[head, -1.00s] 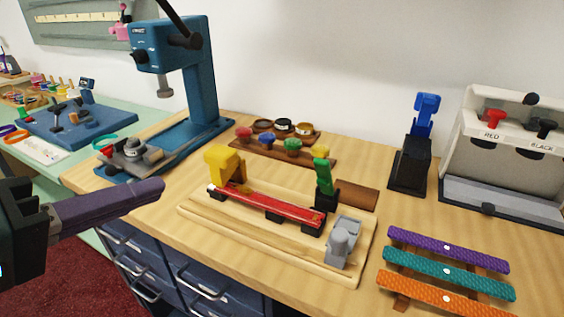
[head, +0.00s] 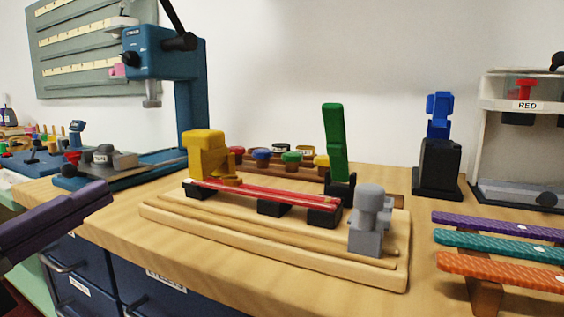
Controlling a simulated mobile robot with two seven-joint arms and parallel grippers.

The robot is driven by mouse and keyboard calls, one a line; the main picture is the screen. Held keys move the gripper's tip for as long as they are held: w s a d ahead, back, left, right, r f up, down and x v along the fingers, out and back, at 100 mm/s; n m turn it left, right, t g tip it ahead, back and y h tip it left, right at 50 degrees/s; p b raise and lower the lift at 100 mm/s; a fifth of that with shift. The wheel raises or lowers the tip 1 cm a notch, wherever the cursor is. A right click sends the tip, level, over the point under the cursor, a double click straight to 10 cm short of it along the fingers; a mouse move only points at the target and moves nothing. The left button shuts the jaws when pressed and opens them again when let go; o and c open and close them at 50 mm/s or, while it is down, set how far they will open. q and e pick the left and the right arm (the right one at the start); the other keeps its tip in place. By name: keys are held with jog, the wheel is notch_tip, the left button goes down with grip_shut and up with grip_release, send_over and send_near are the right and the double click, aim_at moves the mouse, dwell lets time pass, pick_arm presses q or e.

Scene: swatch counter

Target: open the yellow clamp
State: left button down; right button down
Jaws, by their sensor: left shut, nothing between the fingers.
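The yellow clamp (head: 207,155) stands at the left end of a red strip (head: 265,194) on a wooden board (head: 250,240). Its lower part meets the strip's end; I cannot tell how its jaw sits. A green lever (head: 334,143) stands upright at the strip's right end. My left gripper (head: 104,192) has purple fingers, is shut and empty, and comes in at the left edge. It is apart from the yellow clamp, to its left and nearer to me. My right gripper is not in view.
A grey clamp block (head: 370,222) stands on the board's right end. A blue press (head: 190,95) stands behind left, and colored pots (head: 291,158) behind the board. A blue clamp on a black stand (head: 438,165) and strips on a rack (head: 495,242) are at right.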

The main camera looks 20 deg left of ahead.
aim_at(199, 141)
pick_arm(q)
jog(key=shift+w, duration=0.1)
jog(key=b+x, duration=0.1)
jog(key=x, duration=1.3)
jog(key=shift+d, duration=0.15)
